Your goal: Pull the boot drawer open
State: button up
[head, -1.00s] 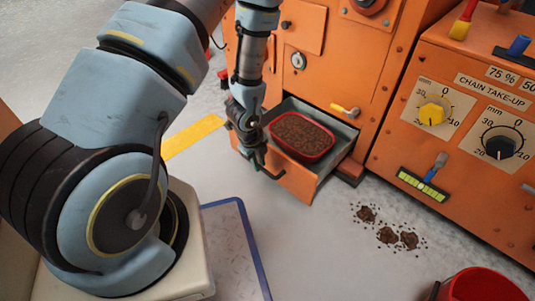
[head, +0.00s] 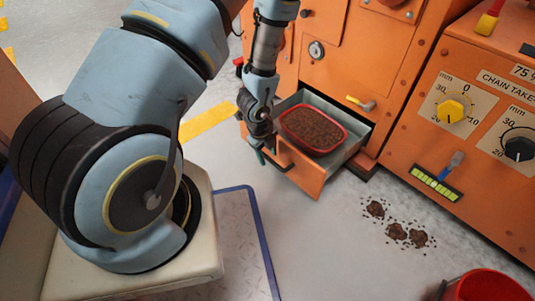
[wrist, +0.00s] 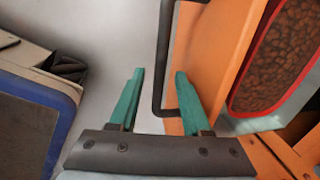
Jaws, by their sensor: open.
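The boot drawer (head: 305,172) stands pulled out of the orange machine, its grey inside wall showing. A red tray (head: 338,146) full of brown grains sits in it; the tray also shows in the wrist view (wrist: 238,92). The drawer's dark bar handle (head: 283,164) is on its orange front. My gripper (head: 262,152) is at the handle, outside the drawer front. In the wrist view my gripper (wrist: 158,72) has its green fingers apart, and the handle bar (wrist: 160,60) shows between them. I cannot tell whether a finger touches it.
Brown spill piles (head: 397,232) lie on the floor right of the drawer. A red bucket (head: 485,287) stands at the bottom right. An orange control panel (head: 470,130) is at the right. Floor before the drawer is clear.

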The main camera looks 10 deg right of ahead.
jog(key=p+v, duration=0.4)
jog(key=v, duration=0.6)
jog(key=shift+r+p, duration=0.35)
jog(key=shift+r, duration=0.05)
jog(key=w+a+r+n+t+y+p, duration=0.1)
jog(key=w+a+r+n, duration=0.25)
jog(key=r+n, duration=0.25)
jog(key=w+a+r+n, duration=0.2)
jog(key=a+r+n, duration=0.3)
jog(key=r+n, duration=0.15)
jog(key=s+a+r+n+p, duration=0.1)
jog(key=s+a+r+n, duration=0.1)
jog(key=a+r+n, duration=0.45)
jog(key=s+a+r+n+p, duration=0.1)
jog(key=s+a+r+n, duration=0.2)
jog(key=r+n, duration=0.65)
jog(key=w+d+p+v, duration=0.1)
jog(key=w+p+v, duration=0.2)
jog(key=p+v, duration=1.5)
jog(key=w+d+r+p+v, duration=0.1)
jog(key=w+p+v, duration=0.3)
jog(key=p+v, duration=1.4)
jog(key=shift+d+r+g+y+p, duration=0.35)
jog(key=shift+r+p, duration=0.2)
jog(key=shift+p, duration=0.35)
